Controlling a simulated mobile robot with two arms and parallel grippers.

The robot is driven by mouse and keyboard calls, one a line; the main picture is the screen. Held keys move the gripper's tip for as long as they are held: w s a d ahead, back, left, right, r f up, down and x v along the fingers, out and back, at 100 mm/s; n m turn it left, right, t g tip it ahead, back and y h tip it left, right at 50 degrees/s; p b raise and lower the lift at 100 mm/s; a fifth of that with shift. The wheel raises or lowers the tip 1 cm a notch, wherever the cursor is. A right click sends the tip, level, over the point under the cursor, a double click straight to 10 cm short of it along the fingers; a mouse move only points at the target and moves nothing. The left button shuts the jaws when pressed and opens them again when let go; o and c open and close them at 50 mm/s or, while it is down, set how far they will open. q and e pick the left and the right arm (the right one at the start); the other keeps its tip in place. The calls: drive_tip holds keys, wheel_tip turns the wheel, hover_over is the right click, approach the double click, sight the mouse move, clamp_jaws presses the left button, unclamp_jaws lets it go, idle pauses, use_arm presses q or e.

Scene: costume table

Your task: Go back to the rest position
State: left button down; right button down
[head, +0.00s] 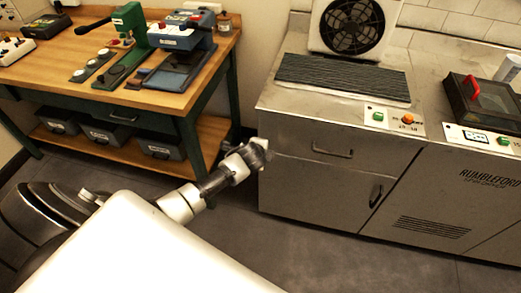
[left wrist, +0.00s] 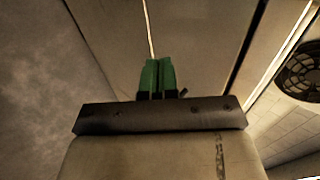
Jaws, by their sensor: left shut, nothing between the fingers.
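My left arm comes in from the lower left in the head view, and its gripper (head: 262,150) is held in front of the metal cabinet's left edge, near the gap beside the wooden bench. The fingers are small and blurred there. In the left wrist view the two green fingers of my left gripper (left wrist: 157,75) are together, with nothing held between them. A plain cabinet-like panel fills the view behind them. My right gripper is in neither view.
A metal cabinet (head: 310,180) with a drawer handle and a fan unit (head: 350,28) stands ahead. A wooden bench (head: 60,55) with a green press (head: 125,28) and a blue machine (head: 185,35) stands at left. Dark floor (head: 320,250) in front is clear.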

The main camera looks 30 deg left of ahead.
use_arm(q)
drive_tip(key=s+d+f+n+g+h, duration=0.1)
drive_tip(key=s+f+n+g, duration=0.15)
drive_tip(key=s+f, duration=0.9)
drive_tip(key=s+d+f+n+g, duration=0.2)
drive_tip(key=s+f+n, duration=0.2)
drive_tip(key=s+f, duration=0.75)
drive_tip(key=s+d+f+n+g, duration=0.1)
drive_tip(key=s+f+n, duration=0.1)
drive_tip(key=s, duration=0.6)
drive_tip(key=s+d+f+n+g+h, duration=0.1)
drive_tip(key=s+f, duration=0.3)
drive_tip(key=s, duration=0.5)
drive_tip(key=s+d+f+n+g, duration=0.1)
drive_tip(key=s+d+f+n, duration=0.1)
drive_tip(key=s, duration=0.7)
wheel_tip(320, 180, down, 2)
drive_tip(key=shift+s+d+f+n+h, duration=0.1)
drive_tip(key=shift+s+d+n+h, duration=0.15)
drive_tip(key=shift+n, duration=0.2)
drive_tip(key=shift+g, duration=0.25)
